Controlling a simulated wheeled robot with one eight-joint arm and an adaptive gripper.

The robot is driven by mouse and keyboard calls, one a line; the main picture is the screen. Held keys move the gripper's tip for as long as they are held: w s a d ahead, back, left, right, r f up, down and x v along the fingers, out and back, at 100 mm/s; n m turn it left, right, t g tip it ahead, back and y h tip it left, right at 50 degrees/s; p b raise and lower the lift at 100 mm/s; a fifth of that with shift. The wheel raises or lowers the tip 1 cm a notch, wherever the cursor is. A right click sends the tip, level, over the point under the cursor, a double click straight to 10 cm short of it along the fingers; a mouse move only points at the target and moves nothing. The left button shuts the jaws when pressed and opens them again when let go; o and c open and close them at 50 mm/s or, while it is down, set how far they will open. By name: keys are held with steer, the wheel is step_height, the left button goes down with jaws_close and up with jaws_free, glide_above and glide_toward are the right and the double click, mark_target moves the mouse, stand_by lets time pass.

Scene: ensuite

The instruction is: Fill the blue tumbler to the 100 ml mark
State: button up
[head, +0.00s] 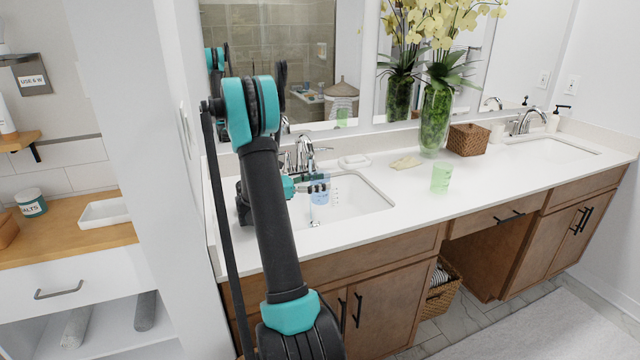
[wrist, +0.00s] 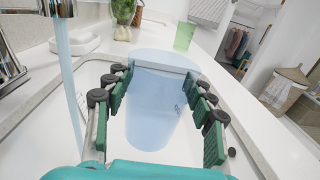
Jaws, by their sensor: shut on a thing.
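The translucent blue tumbler (head: 320,194) is held over the left sink basin (head: 350,208). My gripper (wrist: 160,90) is shut around its sides, and the tumbler (wrist: 155,105) looks roughly upright in the wrist view. Small dark marks show on its wall, but I cannot read them. The chrome faucet (head: 304,152) stands behind the basin and also shows at the left of the wrist view (wrist: 8,62). A pale blue water stream (wrist: 66,70) falls left of my gripper in the wrist view, seemingly outside the tumbler. I cannot make out a water level inside.
A green tumbler (head: 440,178) stands on the white counter (head: 480,175) to the right. The front counter is clear.

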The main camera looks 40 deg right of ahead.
stand_by(0.3)
steer(key=w+d, duration=0.2)
steer(key=w, duration=0.7)
stand_by(0.4)
stand_by(3.4)
steer(key=s, duration=0.3)
steer(key=s+a, duration=0.1)
steer(key=s, duration=0.2)
steer(key=s+a, duration=0.1)
steer(key=s, duration=0.2)
steer(key=shift+a, duration=0.15)
steer(key=s+r, duration=0.4)
steer(key=r, duration=0.7)
steer(key=shift+a, duration=0.45)
steer(key=shift+w, duration=0.1)
